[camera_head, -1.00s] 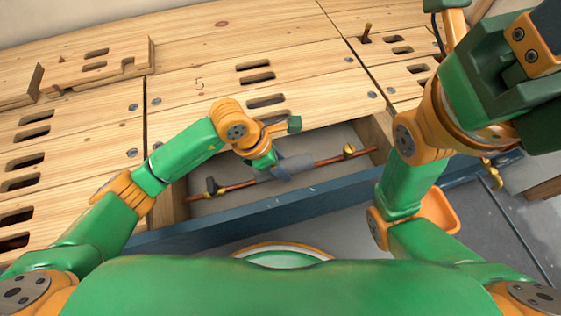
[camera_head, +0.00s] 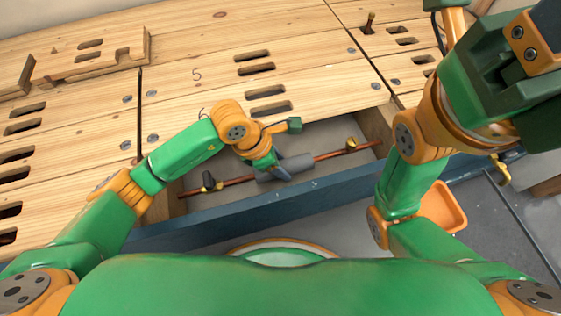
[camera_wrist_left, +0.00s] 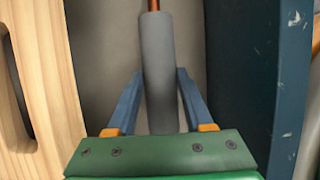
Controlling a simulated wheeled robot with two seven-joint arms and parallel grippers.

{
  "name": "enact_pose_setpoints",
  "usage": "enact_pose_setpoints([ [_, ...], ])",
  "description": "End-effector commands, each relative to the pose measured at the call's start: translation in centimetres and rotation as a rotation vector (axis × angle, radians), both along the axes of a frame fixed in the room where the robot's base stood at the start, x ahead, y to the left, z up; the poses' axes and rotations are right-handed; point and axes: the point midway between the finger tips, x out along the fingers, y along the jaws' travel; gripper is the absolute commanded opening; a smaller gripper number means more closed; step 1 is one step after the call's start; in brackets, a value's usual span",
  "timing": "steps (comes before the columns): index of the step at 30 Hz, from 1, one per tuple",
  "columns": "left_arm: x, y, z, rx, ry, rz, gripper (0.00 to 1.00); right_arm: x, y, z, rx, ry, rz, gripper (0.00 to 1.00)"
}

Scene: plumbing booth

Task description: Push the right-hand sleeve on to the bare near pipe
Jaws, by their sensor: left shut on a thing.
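A grey sleeve (camera_head: 303,163) lies in line with the copper pipe (camera_head: 328,156) in the recess at the bench's front. My left gripper (camera_head: 281,171) is shut on the sleeve, near its middle in the head view. In the left wrist view the sleeve (camera_wrist_left: 157,70) sits between the two blue fingers of the gripper (camera_wrist_left: 160,95). Copper pipe (camera_wrist_left: 153,5) comes out of its far end. Copper pipe (camera_head: 235,182) also shows left of the sleeve. The sleeve's near end meets the gripper body's edge in the wrist view. My right gripper's fingers are out of view.
Pipe fittings stand at the left (camera_head: 208,181) and right (camera_head: 350,145) of the pipe. A blue front rail (camera_head: 210,222) runs along the recess. The slotted wooden bench top (camera_head: 210,75) lies behind. An orange tray (camera_head: 443,208) is at the right, behind my right arm.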

Motion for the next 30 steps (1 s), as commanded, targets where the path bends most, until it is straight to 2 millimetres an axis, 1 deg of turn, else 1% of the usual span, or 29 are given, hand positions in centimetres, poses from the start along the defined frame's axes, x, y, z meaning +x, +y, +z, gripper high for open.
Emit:
enact_pose_setpoints([
  [11, 0.05, -0.04, 0.05, -0.001, 0.000, 0.000, 0.29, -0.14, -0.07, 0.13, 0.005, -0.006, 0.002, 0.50],
  [18, 0.04, -0.03, -0.36, -0.001, 0.000, 0.000, 0.29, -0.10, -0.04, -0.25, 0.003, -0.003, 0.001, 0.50],
  [19, 0.04, -0.04, -0.27, -0.001, 0.000, 0.000, 0.60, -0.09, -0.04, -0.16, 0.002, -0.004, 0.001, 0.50],
  [22, 0.04, -0.03, -0.24, -0.001, 0.000, 0.000, 0.86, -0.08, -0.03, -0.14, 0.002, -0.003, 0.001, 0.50],
  [30, 0.03, -0.04, -0.24, -0.001, 0.000, 0.000, 0.86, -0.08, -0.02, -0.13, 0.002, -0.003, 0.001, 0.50],
])
